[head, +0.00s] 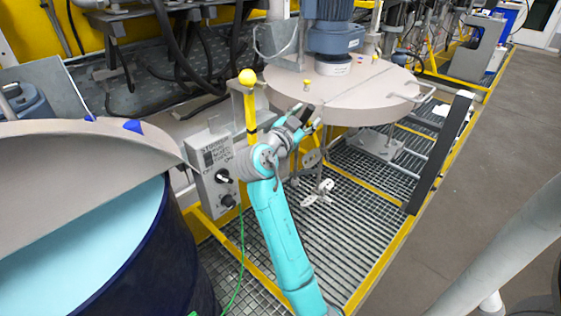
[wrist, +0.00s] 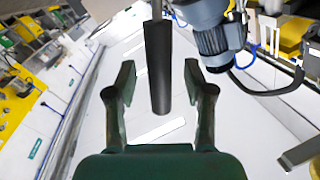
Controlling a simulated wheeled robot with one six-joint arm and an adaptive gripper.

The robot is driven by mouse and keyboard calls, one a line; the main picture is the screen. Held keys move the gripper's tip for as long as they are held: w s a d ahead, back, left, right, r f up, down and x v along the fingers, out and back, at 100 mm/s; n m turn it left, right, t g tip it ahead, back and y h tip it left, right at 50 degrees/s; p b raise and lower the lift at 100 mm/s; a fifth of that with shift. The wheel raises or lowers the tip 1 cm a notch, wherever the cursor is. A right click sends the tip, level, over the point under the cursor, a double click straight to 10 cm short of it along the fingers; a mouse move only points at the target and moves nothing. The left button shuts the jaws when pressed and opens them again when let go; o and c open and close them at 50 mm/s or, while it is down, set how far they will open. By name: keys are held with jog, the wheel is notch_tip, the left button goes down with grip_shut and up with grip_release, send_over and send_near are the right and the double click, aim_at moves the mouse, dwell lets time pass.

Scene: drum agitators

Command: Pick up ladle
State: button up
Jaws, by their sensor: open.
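My gripper (head: 304,118) is at the end of the teal arm, in front of the round agitator lid. In the wrist view my gripper (wrist: 160,72) has its two dark fingers spread apart. A long dark grey bar (wrist: 159,68), with a thinner grey rod at its upper end, shows between the fingers, with a gap on each side. It may be the ladle's handle, but I cannot tell for sure. No ladle bowl can be made out in either view.
The beige agitator lid (head: 345,92) carries a blue motor (head: 335,38), also in the wrist view (wrist: 215,40). A grey control box (head: 212,170) and yellow-ball post (head: 248,78) stand left. A blue drum (head: 150,262) is at lower left; open floor lies right.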

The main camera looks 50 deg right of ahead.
jog(key=shift+w+d, duration=0.1)
jog(key=shift+d, duration=0.25)
grip_shut()
jog(key=shift+r, duration=0.1)
notch_tip(320, 180, up, 20)
dwell(0.8)
